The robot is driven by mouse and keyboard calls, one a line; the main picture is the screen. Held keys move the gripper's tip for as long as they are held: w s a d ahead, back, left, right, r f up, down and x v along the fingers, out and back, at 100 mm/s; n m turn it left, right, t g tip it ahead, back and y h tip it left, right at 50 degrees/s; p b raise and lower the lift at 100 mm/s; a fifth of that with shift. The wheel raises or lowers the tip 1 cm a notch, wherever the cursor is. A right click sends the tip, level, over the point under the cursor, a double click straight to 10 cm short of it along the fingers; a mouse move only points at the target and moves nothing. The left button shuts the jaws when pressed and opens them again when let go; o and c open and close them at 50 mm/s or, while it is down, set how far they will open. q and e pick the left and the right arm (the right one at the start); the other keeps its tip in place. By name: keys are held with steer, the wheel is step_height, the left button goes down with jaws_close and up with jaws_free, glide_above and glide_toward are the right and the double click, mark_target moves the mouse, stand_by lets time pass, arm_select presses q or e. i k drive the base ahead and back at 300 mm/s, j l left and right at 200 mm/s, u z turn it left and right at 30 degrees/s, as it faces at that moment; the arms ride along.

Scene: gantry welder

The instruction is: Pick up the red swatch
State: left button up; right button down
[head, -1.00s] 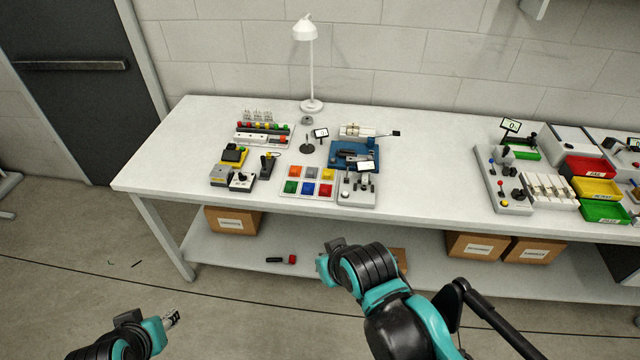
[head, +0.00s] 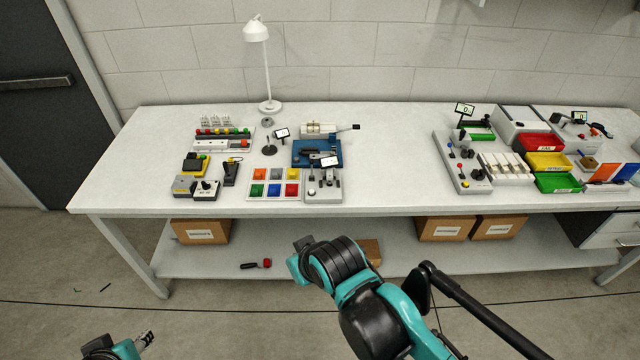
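Orange, grey and yellow swatches lie in the back row, with green and blue beside the red one. My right gripper (head: 298,246) is below the bench front in the picture, apart from the tray; its fingers are too small and angled to read. My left gripper (head: 146,339) is low at the left, over the floor and far from the tray; its finger gap is unclear.
A grey fixture (head: 323,187) stands right beside the tray, with a blue device (head: 317,153) behind. A black joystick (head: 231,172) and small boxes are to the left. Bare white bench top (head: 390,180) lies to the right. A lower shelf (head: 330,262) holds cardboard boxes.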

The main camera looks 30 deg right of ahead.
mark_target(291, 190)
steer(key=i+l, duration=0.2)
steer(key=i, duration=0.3)
steer(key=i+l, duration=0.25)
steer(key=i, duration=0.2)
